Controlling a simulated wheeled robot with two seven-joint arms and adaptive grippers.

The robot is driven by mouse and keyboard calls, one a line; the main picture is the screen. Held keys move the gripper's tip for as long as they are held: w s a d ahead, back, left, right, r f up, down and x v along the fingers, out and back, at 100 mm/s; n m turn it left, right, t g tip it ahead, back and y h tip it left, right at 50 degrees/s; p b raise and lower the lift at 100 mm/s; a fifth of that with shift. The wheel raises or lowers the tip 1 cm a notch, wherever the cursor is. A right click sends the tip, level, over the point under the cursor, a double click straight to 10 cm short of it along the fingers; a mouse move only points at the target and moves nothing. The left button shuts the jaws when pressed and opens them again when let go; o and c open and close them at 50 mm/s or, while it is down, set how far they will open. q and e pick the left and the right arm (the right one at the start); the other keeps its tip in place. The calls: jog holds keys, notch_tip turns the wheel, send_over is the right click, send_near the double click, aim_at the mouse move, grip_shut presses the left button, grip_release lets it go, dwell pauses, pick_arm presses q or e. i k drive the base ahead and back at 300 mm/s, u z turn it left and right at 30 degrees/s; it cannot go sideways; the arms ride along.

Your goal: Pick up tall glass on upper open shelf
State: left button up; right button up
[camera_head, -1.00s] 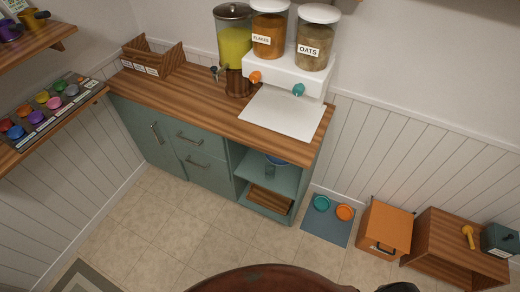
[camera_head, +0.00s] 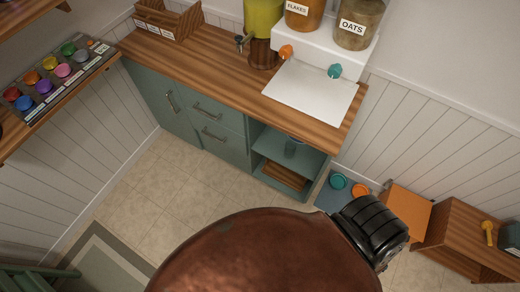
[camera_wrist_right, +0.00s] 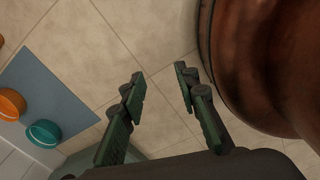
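In the head view a small bluish glass (camera_head: 291,148) stands on the upper open shelf (camera_head: 270,146) at the right end of the green cabinet. The counter edge partly hides it from above. In the right wrist view my right gripper (camera_wrist_right: 160,72) is open, its two dark fingers apart with only floor tiles between them. The glass is not in that view. A black part of my right arm shows at lower right in the head view, apart from the shelf. My left gripper is not in view.
A wooden counter (camera_head: 215,62) overhangs the shelves. A blue mat (camera_wrist_right: 50,85) with teal (camera_wrist_right: 43,133) and orange (camera_wrist_right: 10,104) bowls lies on the floor beside the cabinet. An orange box (camera_head: 407,205) and wooden crate (camera_head: 470,232) stand right. Floor before the cabinet is clear.

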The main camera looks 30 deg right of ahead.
aim_at(290, 145)
jog(key=u, duration=1.25)
jog(key=i, duration=1.7)
jog(key=z, duration=2.95)
